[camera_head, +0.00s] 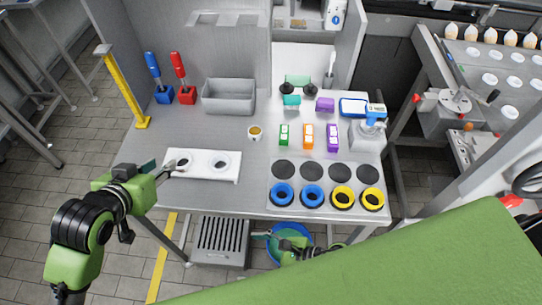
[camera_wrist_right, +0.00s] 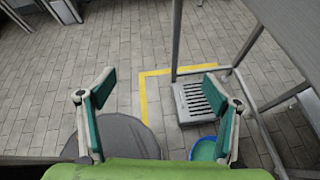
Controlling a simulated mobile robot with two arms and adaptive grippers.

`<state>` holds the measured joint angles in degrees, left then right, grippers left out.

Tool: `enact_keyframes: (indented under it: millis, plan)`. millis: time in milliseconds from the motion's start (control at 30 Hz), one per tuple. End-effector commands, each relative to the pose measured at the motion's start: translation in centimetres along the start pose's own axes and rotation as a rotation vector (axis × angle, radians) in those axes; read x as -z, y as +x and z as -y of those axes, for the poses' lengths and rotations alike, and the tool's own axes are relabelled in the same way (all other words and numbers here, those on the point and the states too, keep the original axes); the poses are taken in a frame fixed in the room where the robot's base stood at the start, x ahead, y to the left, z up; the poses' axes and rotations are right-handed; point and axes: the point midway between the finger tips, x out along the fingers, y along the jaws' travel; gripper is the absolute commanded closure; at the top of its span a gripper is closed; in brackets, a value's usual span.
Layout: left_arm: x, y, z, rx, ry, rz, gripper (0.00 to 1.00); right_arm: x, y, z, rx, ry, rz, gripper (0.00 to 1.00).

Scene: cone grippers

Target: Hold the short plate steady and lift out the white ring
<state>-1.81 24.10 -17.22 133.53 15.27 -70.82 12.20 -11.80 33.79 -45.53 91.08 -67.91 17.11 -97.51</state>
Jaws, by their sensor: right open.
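The short white plate (camera_head: 203,177) lies near the front left of the grey table, with two round dark-centred spots. A white ring (camera_head: 220,168) seems to surround the right spot; white on white makes its edge hard to tell. My left gripper (camera_head: 165,168) is at the plate's left end, its fingertips close to or over that edge. Whether it is shut on the plate is unclear. My right gripper (camera_wrist_right: 158,82) is open and empty, low in front of the table; in the head view my green arm partly hides it (camera_head: 287,240).
Blue and yellow rings (camera_head: 283,205) sit at the table's front right, below dark discs. A small cup (camera_head: 255,133), a grey bin (camera_head: 228,110) and coloured blocks (camera_head: 308,144) stand farther back. A blue tub (camera_wrist_right: 203,150) and a grated step (camera_wrist_right: 198,101) are on the floor.

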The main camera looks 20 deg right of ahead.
Motion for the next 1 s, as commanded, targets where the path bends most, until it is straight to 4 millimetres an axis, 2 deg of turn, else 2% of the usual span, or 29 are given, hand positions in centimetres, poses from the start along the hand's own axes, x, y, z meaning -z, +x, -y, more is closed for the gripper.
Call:
enact_keyframes:
  millis: [67, 100, 200, 267, 300, 467, 633, 667, 700, 800, 1000]
  plan:
    - [0.0, 0.0, 0.0, 0.000, 0.000, 0.000, 0.72, -2.5, -1.1, -1.0, -0.070, -0.212, 0.033, 0.18]
    - [0.0, 0.0, 0.0, 0.000, 0.000, 0.000, 0.72, -4.5, -1.7, -1.6, -0.101, -0.303, 0.068, 0.18]
    - [0.0, 0.0, 0.0, 0.000, 0.000, 0.000, 0.72, -9.7, -2.8, -2.0, -0.131, -0.367, 0.180, 0.18]
    - [0.0, 0.0, 0.0, 0.000, 0.000, 0.000, 0.72, -12.5, -3.6, -1.1, -0.138, -0.346, 0.238, 0.18]
    - [0.0, 0.0, 0.0, 0.000, 0.000, 0.000, 0.72, -14.1, -4.2, 0.2, -0.148, -0.311, 0.261, 0.18]
    - [0.0, 0.0, 0.0, 0.000, 0.000, 0.000, 0.72, -18.1, -6.6, 6.4, -0.206, -0.125, 0.272, 0.18]
    - [0.0, 0.0, 0.0, 0.000, 0.000, 0.000, 0.72, -23.2, -10.2, 12.4, -0.259, 0.054, 0.271, 0.18]
    - [0.0, 0.0, 0.0, 0.000, 0.000, 0.000, 0.72, -23.6, -10.7, 13.6, -0.252, 0.059, 0.256, 0.18]
    - [0.0, 0.0, 0.0, 0.000, 0.000, 0.000, 0.72, -22.7, -10.7, 15.1, -0.221, 0.025, 0.219, 0.18]
    - [0.0, 0.0, 0.0, 0.000, 0.000, 0.000, 0.72, -20.6, -10.3, 17.0, -0.160, -0.072, 0.155, 0.18]
    - [0.0, 0.0, 0.0, 0.000, 0.000, 0.000, 0.72, -18.9, -10.1, 19.1, -0.098, -0.173, 0.092, 0.18]
